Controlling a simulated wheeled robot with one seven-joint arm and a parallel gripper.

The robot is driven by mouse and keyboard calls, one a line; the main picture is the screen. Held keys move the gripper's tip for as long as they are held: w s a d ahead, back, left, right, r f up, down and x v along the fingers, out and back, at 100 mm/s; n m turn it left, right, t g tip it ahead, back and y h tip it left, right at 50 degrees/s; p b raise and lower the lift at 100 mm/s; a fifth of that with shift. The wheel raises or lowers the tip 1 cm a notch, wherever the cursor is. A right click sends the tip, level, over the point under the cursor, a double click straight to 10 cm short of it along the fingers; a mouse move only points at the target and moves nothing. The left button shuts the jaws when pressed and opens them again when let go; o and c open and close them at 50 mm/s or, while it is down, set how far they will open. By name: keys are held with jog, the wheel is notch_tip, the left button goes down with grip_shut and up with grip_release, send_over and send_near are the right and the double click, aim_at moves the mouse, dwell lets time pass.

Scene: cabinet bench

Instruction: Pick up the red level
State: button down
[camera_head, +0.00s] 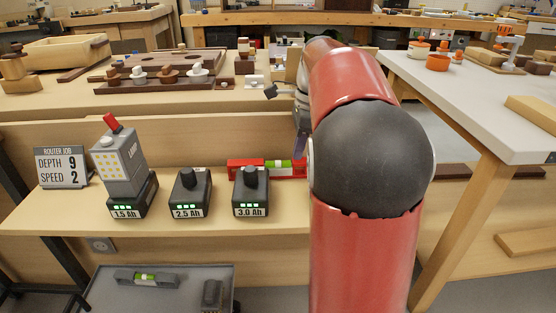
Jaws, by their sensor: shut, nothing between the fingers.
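The red level (293,172) lies on the wooden shelf, behind the 3.0 Ah battery. It is a long red bar with a bright green vial section near its middle. The battery covers part of its front, and my arm hides whatever lies past its right end. My gripper (301,146) shows only in part, at the left edge of my red arm. It points down, close above the right part of the level in the picture. It is shut and holds nothing. I cannot tell whether it touches the level.
Batteries marked 1.5 Ah (126,207), 2.5 Ah (190,205) and 3.0 Ah (250,205) stand along the shelf; a grey lamp (118,162) sits on the first. A sign (61,167) stands left. A grey level (146,279) lies on the lower grey surface. A white-topped table (470,110) stands right.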

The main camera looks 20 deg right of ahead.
aim_at(277, 163)
jog(key=a, duration=0.1)
jog(key=w+a+b, duration=0.1)
jog(key=a, duration=0.1)
jog(key=w+a+f+b, duration=0.1)
jog(key=shift+a, duration=0.25)
jog(key=shift+s+f, duration=0.1)
jog(key=shift+f, duration=0.05)
jog(key=shift+f, duration=0.3)
jog(key=shift+s+d, duration=0.1)
